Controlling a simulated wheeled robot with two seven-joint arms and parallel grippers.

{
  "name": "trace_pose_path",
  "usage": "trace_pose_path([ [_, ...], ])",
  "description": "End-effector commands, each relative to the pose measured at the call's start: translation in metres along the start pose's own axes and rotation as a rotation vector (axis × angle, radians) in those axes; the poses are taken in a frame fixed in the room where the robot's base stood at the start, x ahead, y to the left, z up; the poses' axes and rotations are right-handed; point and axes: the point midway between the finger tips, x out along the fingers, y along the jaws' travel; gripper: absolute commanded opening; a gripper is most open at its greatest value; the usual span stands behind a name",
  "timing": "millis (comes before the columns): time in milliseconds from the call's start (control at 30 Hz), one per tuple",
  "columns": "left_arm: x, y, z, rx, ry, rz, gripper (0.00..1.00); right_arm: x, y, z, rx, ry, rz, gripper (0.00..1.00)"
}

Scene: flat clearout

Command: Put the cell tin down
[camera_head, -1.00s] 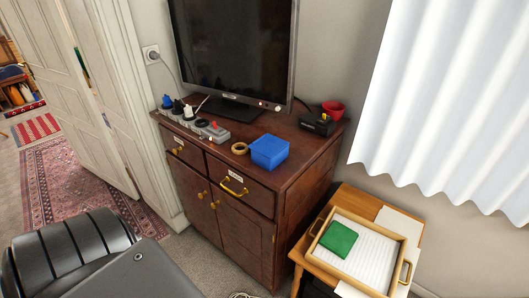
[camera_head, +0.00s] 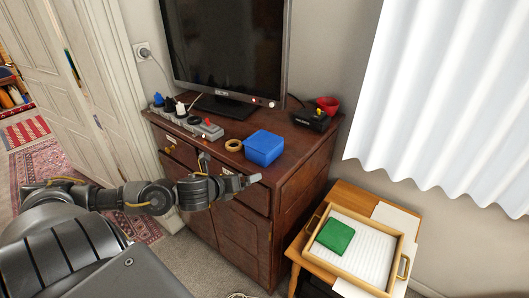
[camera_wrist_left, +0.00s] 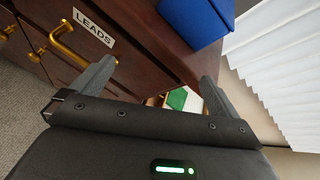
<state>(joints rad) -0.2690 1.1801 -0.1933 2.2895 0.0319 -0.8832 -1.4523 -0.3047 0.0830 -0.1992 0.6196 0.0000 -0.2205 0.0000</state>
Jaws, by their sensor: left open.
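A blue lidded box (camera_head: 265,148), which may be the cell tin, stands upright on the front right of the dark wooden cabinet top (camera_head: 236,130). It also shows at the top of the left wrist view (camera_wrist_left: 194,20). My left gripper (camera_head: 247,181) is in front of the cabinet, below and apart from the box. In the left wrist view its two fingers (camera_wrist_left: 155,84) are spread with nothing between them. My right gripper is not in view.
A tape roll (camera_head: 234,145), a power strip (camera_head: 192,124), a monitor (camera_head: 225,50), a black device (camera_head: 311,120) and a red cup (camera_head: 328,105) are on the cabinet. A green item (camera_head: 335,236) lies in a wooden tray (camera_head: 404,262). Brass drawer handles (camera_wrist_left: 62,40) stick out.

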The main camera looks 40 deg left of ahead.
Motion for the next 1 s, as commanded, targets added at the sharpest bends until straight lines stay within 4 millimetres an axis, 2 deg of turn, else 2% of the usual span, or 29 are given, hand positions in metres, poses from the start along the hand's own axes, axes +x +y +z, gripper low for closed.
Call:
trace_pose_path([
  [33, 0.000, -0.004, 0.015, 0.095, -0.015, -0.018, 1.00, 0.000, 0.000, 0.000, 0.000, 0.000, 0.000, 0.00],
  [100, -0.001, -0.010, 0.032, 0.223, -0.035, -0.043, 1.00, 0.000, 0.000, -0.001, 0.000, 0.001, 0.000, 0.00],
  [200, -0.003, -0.017, 0.052, 0.382, -0.058, -0.070, 1.00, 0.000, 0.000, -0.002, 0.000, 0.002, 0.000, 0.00],
  [300, -0.004, -0.022, 0.063, 0.479, -0.073, -0.086, 1.00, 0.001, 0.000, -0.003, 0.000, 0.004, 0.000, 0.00],
  [567, -0.001, -0.024, 0.070, 0.513, -0.081, -0.089, 1.00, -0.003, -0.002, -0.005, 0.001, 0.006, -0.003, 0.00],
  [1000, 0.047, -0.030, 0.072, 0.510, -0.080, -0.091, 1.00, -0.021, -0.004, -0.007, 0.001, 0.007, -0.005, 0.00],
])
